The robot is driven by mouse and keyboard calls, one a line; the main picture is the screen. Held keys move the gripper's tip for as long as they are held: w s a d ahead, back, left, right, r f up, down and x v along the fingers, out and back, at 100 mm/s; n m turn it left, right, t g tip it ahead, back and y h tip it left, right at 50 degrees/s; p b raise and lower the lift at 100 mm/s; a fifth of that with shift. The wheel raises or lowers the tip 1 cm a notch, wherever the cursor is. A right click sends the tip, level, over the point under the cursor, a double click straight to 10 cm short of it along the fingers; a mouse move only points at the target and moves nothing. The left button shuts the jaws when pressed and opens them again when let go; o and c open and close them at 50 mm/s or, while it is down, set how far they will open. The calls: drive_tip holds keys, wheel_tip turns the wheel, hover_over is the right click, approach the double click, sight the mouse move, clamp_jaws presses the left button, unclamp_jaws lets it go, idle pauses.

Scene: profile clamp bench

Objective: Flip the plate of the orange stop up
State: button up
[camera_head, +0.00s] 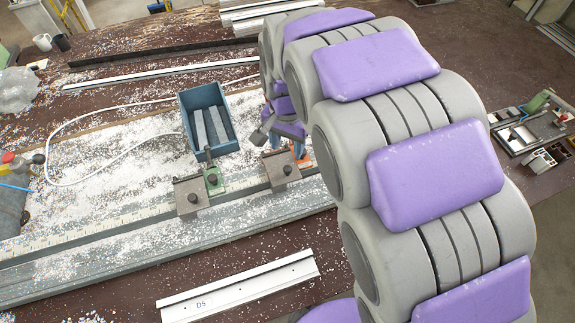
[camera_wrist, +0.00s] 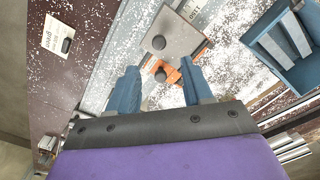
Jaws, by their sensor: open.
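The orange stop (camera_head: 301,163) sits on the long metal rail, partly below my gripper. Its grey-brown plate (camera_head: 281,171) lies toward the front side of the rail. In the wrist view the plate (camera_wrist: 173,36) is just beyond my fingertips, with a dark knob on it. The orange body (camera_wrist: 172,72) and another dark knob show between my fingers. My gripper (camera_wrist: 158,75) is open, its two blue fingers apart on either side of the orange part. In the head view my gripper (camera_head: 287,128) is partly hidden by my arm. I cannot tell whether it touches the stop.
A green stop (camera_head: 212,178) with a similar grey plate (camera_head: 190,195) stands left on the rail. A blue bin (camera_head: 209,120) with grey strips is behind it. A white profile marked D5 (camera_head: 238,287) lies in front. White chips cover the bench.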

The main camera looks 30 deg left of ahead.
sight(287, 168)
wheel_tip(287, 168, down, 9)
drive_tip(key=shift+f+b, duration=0.1)
drive_tip(key=shift+b, duration=0.7)
clamp_jaws()
